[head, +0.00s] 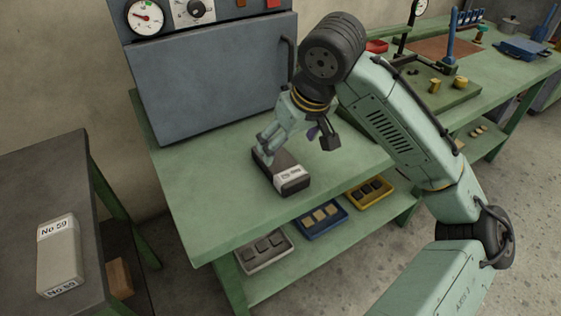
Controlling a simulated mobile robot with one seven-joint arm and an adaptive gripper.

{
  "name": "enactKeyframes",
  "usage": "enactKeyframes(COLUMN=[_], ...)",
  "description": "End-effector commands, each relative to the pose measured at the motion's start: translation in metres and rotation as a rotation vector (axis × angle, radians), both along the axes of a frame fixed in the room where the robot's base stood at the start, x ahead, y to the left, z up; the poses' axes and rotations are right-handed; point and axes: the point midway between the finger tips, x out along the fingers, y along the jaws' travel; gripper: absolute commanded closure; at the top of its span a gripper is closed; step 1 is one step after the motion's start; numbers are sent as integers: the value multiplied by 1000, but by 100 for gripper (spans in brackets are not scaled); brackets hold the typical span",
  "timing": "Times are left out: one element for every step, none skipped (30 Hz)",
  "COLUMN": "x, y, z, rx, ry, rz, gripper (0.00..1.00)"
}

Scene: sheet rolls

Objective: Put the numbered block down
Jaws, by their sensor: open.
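A dark block (293,184) with a white label lies flat on the green bench (205,200), near its front edge. The label's writing is too small to read. My gripper (297,146) is open at the block's far end, its fingers spread. One finger is close to the block's left far corner; I cannot tell whether it touches. A second, pale grey block (62,262) marked "No 59" lies on the dark table (25,190) at the left.
A grey cabinet (210,75) with a gauge stands at the back of the bench. White (263,266), blue (320,232) and yellow (370,205) trays of small pieces sit on the lower shelf. A green board (435,95) with fixtures stands at the right.

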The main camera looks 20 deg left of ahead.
Motion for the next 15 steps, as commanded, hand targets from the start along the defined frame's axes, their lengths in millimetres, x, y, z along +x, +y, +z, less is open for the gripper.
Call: enactKeyframes(x=[2, 3, 4, 5, 5, 6, 6, 6, 7, 7, 7, 7, 7, 7, 7], y=[3, 4, 6, 7, 8, 9, 9, 10, 10, 11, 12, 14, 15, 16, 18], z=[-8, -12, -17, -19, -22, -24, -26, -27, -30, -33, -37, -43, -47, -52, -58], rx=[2, 1, 2, 4, 3, 3, 3, 3, 3, 3, 4, 3, 3, 3, 3], ry=[1, 1, 1, 0, -1, -1, -1, -2, -1, -2, -2, 1, -1, -1, -1], rz=[1, 1, 1, 1, 0, 1, 1, 1, 1, 1, 0, 2, 2, 2, 3], gripper=[20, 20, 20, 20, 20, 20, 20, 20, 20, 20, 20, 20, 20, 20, 20])
